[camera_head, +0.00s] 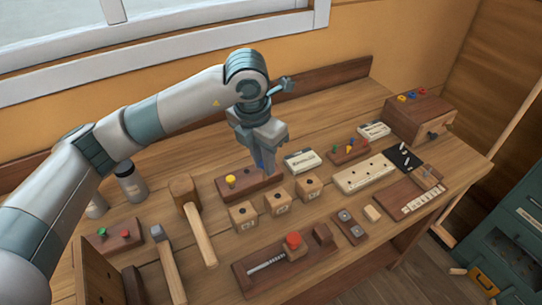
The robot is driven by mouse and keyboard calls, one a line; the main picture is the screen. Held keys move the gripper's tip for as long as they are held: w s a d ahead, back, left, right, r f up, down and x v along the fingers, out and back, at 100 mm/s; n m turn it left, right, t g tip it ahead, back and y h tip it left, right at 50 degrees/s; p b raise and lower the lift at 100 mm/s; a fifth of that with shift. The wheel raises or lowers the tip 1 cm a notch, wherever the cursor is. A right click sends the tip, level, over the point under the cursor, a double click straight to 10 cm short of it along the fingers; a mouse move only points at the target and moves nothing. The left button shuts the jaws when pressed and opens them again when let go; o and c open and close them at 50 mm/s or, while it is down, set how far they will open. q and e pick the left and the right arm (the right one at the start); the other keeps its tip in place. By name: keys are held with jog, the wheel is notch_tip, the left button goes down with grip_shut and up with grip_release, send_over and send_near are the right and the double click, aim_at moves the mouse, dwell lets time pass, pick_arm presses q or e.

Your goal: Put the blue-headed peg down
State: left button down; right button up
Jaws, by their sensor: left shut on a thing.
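My left gripper (264,160) comes in from the upper left and points down over the right part of a dark wooden block (248,187). The block has a yellow-headed peg (230,180) standing at its left end. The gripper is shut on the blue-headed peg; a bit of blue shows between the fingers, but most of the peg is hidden. I cannot tell whether the peg's lower end touches the block or is in a hole. My right gripper is not in view.
Three light wooden cubes (276,202) stand in front of the block. A mallet (194,215) lies to the left. A white label box (301,161) and a block with coloured pegs (347,151) are to the right. A red-knobbed clamp-like tool (285,258) lies at the front.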

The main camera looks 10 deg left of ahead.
pick_arm(q)
jog(key=s+a+f+m+g, duration=0.1)
jog(key=s+a+m, duration=0.2)
jog(key=m, duration=0.6)
jog(key=s+a+f+m+g, duration=0.1)
jog(key=s+a+m, duration=0.3)
jog(key=m, duration=0.6)
jog(key=s+a+f+m+g+y, duration=0.1)
jog(key=s+a+m, duration=0.3)
jog(key=m, duration=0.5)
jog(key=shift+a+m, duration=0.4)
jog(key=shift+a, duration=0.85)
